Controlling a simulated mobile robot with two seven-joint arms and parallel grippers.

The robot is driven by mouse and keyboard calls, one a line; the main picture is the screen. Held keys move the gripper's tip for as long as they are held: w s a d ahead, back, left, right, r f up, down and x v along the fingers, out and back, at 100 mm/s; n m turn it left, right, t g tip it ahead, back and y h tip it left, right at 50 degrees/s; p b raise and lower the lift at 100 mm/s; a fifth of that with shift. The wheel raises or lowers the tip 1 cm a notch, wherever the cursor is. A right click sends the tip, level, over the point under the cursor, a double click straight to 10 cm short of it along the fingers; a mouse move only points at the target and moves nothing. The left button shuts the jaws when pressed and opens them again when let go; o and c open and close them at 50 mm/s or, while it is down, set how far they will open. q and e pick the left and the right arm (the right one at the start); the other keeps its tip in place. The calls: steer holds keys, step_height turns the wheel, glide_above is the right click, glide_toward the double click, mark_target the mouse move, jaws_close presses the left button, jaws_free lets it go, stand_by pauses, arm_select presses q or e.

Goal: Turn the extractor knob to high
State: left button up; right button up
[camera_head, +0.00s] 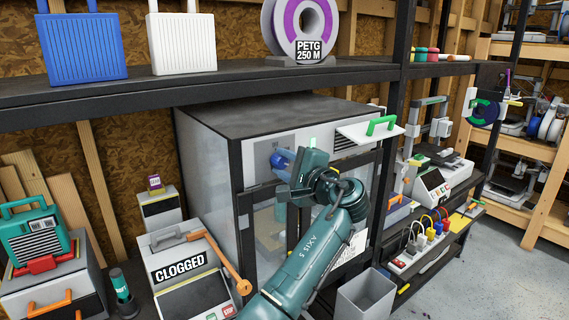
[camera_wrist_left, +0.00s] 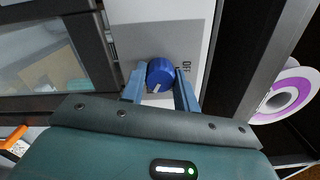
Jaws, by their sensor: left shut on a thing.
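The extractor knob (camera_wrist_left: 160,72) is a round blue knob with a white pointer mark, on a grey panel (camera_wrist_left: 150,40) of the enclosure. Printed letters that look like OFF stand beside it in the left wrist view. My left gripper (camera_wrist_left: 160,82) has one blue finger on each side of the knob and is shut on it. In the head view my left gripper (camera_head: 283,163) reaches the panel at the upper front of the enclosure (camera_head: 205,160), and its fingers and wrist largely hide the knob. My right gripper is in neither view.
A flap with a green handle (camera_head: 381,126) juts out right of my left wrist. A shelf (camera_head: 200,84) with a PETG spool (camera_head: 297,28) runs above.

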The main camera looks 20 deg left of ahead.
arm_select(q)
steer(key=shift+m, duration=0.3)
steer(key=o, duration=1)
steer(key=shift+c, duration=0.2)
